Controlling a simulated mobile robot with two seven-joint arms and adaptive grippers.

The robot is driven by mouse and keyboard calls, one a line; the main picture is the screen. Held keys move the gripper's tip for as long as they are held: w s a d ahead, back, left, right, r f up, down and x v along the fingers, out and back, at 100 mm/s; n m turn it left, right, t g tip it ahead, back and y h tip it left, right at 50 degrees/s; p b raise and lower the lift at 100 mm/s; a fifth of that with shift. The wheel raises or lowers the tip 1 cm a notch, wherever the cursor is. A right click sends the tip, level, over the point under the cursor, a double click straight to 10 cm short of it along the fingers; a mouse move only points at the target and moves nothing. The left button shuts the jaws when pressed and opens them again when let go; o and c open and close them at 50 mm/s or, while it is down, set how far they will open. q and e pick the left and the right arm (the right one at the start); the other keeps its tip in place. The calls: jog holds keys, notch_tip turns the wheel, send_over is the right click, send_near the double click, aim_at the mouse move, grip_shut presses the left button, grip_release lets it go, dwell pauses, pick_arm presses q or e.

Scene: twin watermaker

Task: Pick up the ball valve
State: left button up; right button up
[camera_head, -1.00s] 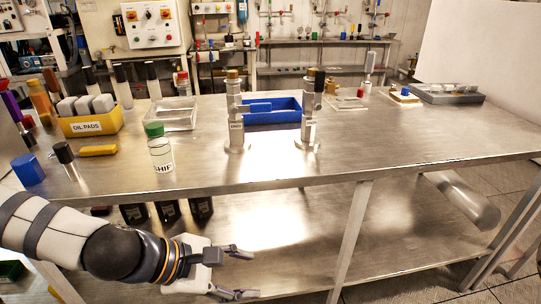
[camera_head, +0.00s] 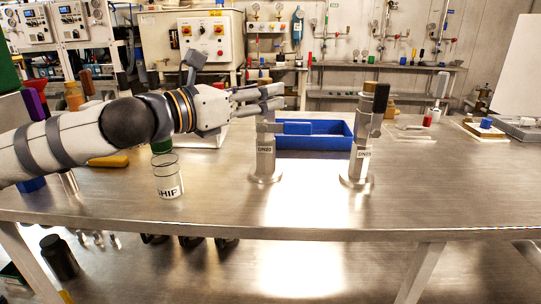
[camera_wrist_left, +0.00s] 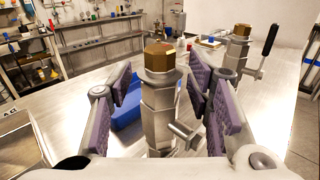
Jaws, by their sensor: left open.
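Two metal valve assemblies with brass-coloured hexagonal tops stand upright on round bases on the steel bench. The left valve (camera_head: 265,150) has a small label on its body. The right valve (camera_head: 361,145) has a dark lever handle on one side. My left gripper (camera_head: 277,98) is at the top of the left valve and partly hides it. In the wrist view my open left gripper (camera_wrist_left: 165,92) has its purple pads on either side of the left valve (camera_wrist_left: 157,105), with gaps visible. The right valve also shows farther off in the wrist view (camera_wrist_left: 238,48). My right gripper is out of view.
A blue tray (camera_head: 342,131) lies behind the two valves.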

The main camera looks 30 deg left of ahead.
pick_arm(q)
jog(key=shift+x, duration=0.8)
jog(key=shift+r, duration=0.1)
jog(key=shift+c, duration=0.2)
grip_shut()
jog(key=shift+r, duration=0.1)
